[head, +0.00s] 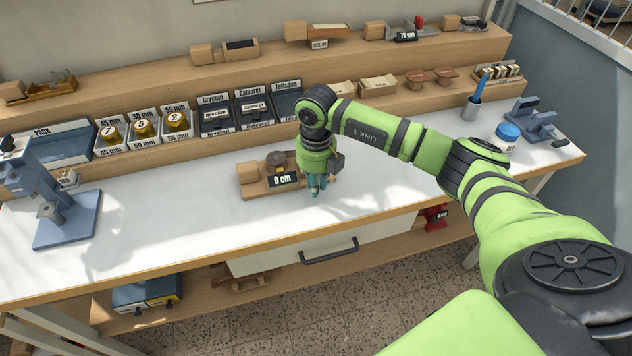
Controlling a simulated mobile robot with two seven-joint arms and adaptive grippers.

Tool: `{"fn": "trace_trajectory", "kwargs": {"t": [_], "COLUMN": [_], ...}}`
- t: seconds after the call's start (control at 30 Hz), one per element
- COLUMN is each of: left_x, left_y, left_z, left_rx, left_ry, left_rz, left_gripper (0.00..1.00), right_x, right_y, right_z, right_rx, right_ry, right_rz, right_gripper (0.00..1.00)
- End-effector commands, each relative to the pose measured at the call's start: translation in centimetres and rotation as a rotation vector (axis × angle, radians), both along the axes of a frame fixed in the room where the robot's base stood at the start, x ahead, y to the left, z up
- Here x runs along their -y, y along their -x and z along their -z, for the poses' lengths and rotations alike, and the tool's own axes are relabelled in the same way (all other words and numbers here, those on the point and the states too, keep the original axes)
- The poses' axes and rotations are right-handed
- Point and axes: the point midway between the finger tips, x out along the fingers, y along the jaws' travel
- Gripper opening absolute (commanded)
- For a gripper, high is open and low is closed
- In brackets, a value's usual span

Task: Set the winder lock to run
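The winder (258,188) is a wooden block unit on the white bench top, with a dark round part on it and a small black display reading "0 cm" (284,180). My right gripper (317,192) points down at the right end of the winder, close to it or in front of it. Its teal fingers look close together, but whether they are open, shut or touching anything is too small to tell. The gripper hides the winder's right end. I cannot make out the winder lock or its setting. My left gripper is not in view.
Gold foil rolls (145,129) stand in labelled slots left of dark labelled trays (254,110). A blue press (66,215) stands at the left. A pen cup (471,108) and a blue-lidded jar (508,133) stand at the right. The bench front is mostly clear.

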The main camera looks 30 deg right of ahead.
Motion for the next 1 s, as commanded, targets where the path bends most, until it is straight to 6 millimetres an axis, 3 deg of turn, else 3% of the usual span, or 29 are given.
{"fn": "trace_trajectory", "kwargs": {"t": [0.33,0.47,0.8,1.0], "left_x": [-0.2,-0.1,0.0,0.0], "left_y": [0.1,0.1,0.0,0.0], "left_z": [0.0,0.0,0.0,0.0], "left_rx": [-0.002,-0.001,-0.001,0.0], "left_ry": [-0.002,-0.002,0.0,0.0], "left_rz": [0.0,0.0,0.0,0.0], "left_gripper": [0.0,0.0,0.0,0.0], "right_x": [0.0,0.0,0.1,0.1], "right_y": [0.0,-0.1,-0.1,0.0], "right_z": [0.0,-0.9,-7.8,-10.9], "right_rx": [0.0,0.003,0.006,0.003], "right_ry": [0.0,0.0,0.0,0.001], "right_rz": [-0.001,-0.001,-0.002,0.0], "right_gripper": [0.39,0.39,0.39,0.39]}}
